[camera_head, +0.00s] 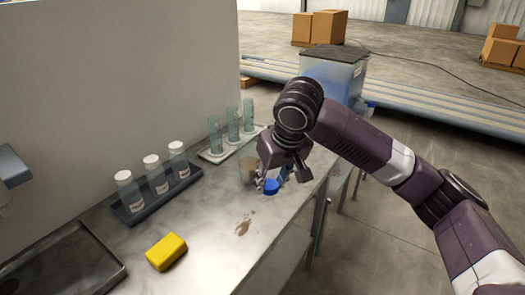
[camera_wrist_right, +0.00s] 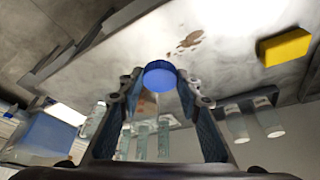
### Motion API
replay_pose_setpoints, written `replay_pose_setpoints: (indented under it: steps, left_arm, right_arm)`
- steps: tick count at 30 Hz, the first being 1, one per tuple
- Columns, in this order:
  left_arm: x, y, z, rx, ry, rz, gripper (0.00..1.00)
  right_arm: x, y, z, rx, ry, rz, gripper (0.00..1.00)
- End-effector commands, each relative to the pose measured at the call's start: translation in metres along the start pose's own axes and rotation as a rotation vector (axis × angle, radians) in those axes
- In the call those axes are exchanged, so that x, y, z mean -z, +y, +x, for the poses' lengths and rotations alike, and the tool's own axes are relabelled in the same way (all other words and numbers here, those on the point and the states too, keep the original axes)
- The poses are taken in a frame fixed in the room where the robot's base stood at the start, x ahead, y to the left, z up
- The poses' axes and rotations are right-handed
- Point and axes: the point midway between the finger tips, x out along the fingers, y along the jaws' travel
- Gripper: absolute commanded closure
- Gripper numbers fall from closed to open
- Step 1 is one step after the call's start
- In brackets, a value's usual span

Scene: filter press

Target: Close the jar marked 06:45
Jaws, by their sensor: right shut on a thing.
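My right gripper (camera_head: 270,184) is low over the right part of the bench, shut on a blue lid (camera_head: 271,187). In the right wrist view the blue lid (camera_wrist_right: 160,75) sits between the fingertips. A clear jar with brownish contents (camera_head: 248,171) stands just left of the gripper, partly hidden by it. Three white-capped jars (camera_head: 154,174) stand upright in a dark rack at the left; their labels are too small to read. I cannot read 06:45 on any jar. My left gripper is not in view.
A yellow sponge (camera_head: 166,252) lies at the bench front, near a dark tray (camera_head: 62,268). Several clear cylinders (camera_head: 233,124) stand in a white tray behind the gripper. A brown stain (camera_head: 243,226) marks the bench. The bench's right edge is close to the gripper.

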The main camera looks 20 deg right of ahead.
Motion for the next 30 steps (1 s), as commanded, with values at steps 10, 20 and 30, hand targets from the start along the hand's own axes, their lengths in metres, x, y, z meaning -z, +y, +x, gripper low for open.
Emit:
replay_pose_setpoints:
  steps: [10, 20, 30]
  left_arm:
    - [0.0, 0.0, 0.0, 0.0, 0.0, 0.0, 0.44]
    - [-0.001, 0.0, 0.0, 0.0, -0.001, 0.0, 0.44]
    - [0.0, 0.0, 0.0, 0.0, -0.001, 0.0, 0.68]
  right_arm:
    - [-0.11, -0.011, -0.002, -0.034, 0.005, 0.088, 0.78]
    - [-0.13, -0.013, -0.004, -0.037, 0.008, 0.107, 0.78]
    - [-0.129, -0.014, -0.004, -0.036, 0.008, 0.105, 0.78]
